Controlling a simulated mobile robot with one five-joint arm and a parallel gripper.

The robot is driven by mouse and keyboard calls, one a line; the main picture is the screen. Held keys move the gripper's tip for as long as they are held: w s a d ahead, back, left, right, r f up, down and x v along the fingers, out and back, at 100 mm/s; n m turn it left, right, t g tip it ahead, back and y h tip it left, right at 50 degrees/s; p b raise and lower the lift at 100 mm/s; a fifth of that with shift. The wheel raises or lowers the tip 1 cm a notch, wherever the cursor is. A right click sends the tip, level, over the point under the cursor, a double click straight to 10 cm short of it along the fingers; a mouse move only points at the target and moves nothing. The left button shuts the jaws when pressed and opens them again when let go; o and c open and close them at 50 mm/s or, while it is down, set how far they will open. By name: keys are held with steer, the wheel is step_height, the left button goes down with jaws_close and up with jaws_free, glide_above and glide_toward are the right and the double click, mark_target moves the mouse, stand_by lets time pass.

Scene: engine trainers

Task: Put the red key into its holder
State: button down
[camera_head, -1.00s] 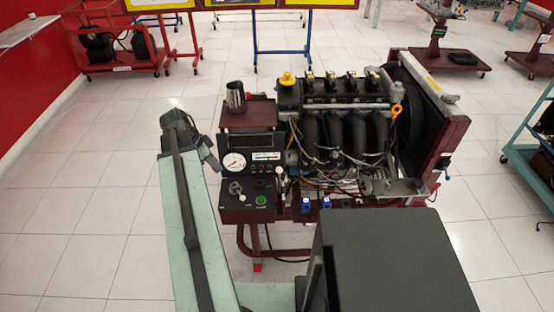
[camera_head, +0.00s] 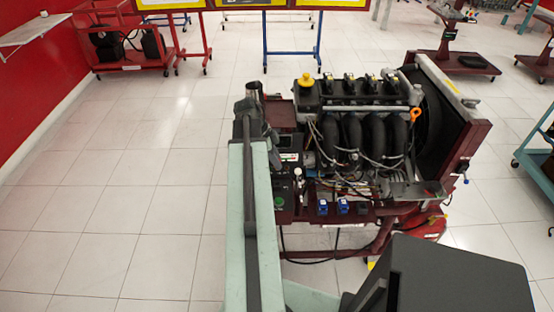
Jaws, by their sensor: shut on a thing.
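My arm reaches forward over the left side of the engine trainer (camera_head: 365,125). My gripper (camera_head: 274,156) shows only in part as a dark shape to the right of the arm's end, above the control panel (camera_head: 285,214). It is shut, and I take the thing in its jaws to be the red key, though the key itself is hidden. The panel's right strip shows a green button (camera_head: 279,202). My arm covers the panel's left part, with its gauge and grey switch. I cannot make out the key's holder.
Blue connectors (camera_head: 322,207) sit along the trainer's front edge. A red cart (camera_head: 125,50) stands far left. The tiled floor to the left is clear.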

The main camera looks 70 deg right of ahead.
steer(key=shift+f+b, duration=2.45)
steer(key=shift+f, duration=0.15)
steer(key=shift+s+f+b, duration=0.1)
steer(key=shift+f+b, duration=0.15)
steer(key=shift+b, duration=0.15)
steer(key=shift+f, duration=0.1)
steer(key=shift+f+b, duration=1.15)
steer(key=shift+b, duration=0.1)
steer(key=shift+f, duration=0.1)
steer(key=shift+f+b, duration=0.6)
steer(key=shift+b, duration=0.1)
